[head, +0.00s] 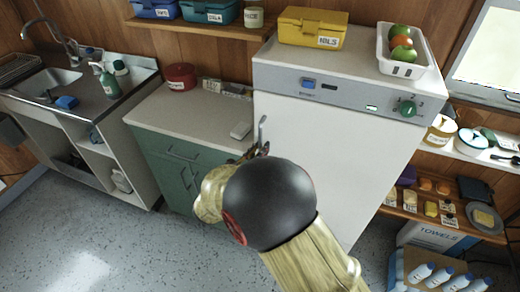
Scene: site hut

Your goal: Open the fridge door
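The white fridge (335,140) stands in the middle of the head view. Its door is shut, with a grey control strip along the top. A metal door handle (262,128) runs upright near the door's left edge. My gripper (262,148) is at the lower part of the handle, largely hidden behind my own arm. I cannot tell whether its fingers are open or closed, or whether they touch the handle.
A yellow box (313,27) and a white basket of fruit (403,52) sit on the fridge. A green cabinet (180,170) stands at its left. Low shelves (440,225) stand at its right. The grey floor (90,240) is clear at front left.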

